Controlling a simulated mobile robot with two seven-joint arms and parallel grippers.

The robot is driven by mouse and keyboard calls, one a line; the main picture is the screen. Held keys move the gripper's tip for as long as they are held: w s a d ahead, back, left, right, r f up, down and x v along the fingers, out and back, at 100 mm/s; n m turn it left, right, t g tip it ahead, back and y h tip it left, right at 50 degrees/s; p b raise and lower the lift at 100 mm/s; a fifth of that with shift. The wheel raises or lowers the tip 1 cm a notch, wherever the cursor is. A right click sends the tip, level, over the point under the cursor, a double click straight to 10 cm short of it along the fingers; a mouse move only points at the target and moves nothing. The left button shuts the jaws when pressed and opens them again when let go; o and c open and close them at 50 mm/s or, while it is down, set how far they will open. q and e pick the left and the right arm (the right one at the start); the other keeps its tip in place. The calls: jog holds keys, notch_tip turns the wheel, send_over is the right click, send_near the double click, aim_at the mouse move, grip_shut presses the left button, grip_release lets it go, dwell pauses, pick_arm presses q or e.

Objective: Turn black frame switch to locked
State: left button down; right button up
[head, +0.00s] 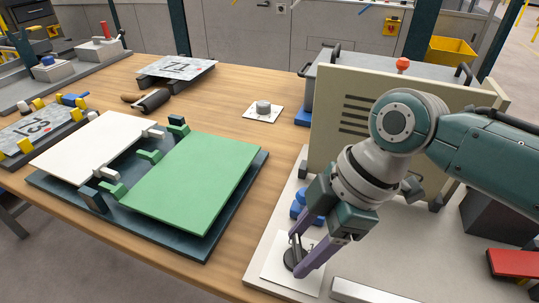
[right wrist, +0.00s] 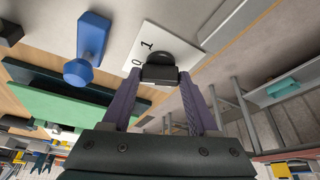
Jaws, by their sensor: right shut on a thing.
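The black frame switch (head: 289,258) is a dark round knob on a white plate (head: 302,284) at the bottom of the head view. In the right wrist view the black knob (right wrist: 160,72) sits between the fingers, and the white plate (right wrist: 186,42) shows the marks 0 and 1. My right gripper (head: 297,257) reaches down from the right and is shut on the knob; it also shows in the right wrist view (right wrist: 160,84). The fingers hide part of the knob, so I cannot tell its exact setting. My left gripper is not in view.
A blue knob (head: 299,202) stands close behind the plate. A beige vented panel (head: 345,90) rises behind my right arm. A green sheet (head: 195,180) and a white sheet (head: 90,148) lie left. A grey round knob (head: 263,107) sits on a white plate farther back.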

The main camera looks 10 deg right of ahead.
jog(key=m+p, duration=0.1)
jog(key=m+t+p, duration=0.1)
jog(key=m+p, duration=0.1)
jog(key=m+t+p, duration=0.1)
jog(key=m+p, duration=0.1)
jog(key=shift+s+a+r+h, duration=0.1)
jog(key=shift+s+r+h, duration=0.1)
jog(key=shift+r+h, duration=0.1)
jog(key=m+h+p, duration=0.1)
jog(key=m+p, duration=0.1)
jog(key=m, duration=0.1)
jog(key=shift+a+f+t, duration=0.1)
jog(key=shift+f+t, duration=0.05)
jog(key=shift+t, duration=0.25)
jog(key=shift+f+m+h+p, duration=0.1)
jog(key=shift+m+h+p, duration=0.3)
jog(key=shift+m+p, duration=0.7)
jog(key=shift+m+t, duration=0.3)
jog(key=shift+m, duration=0.1)
jog(key=o, duration=1.4)
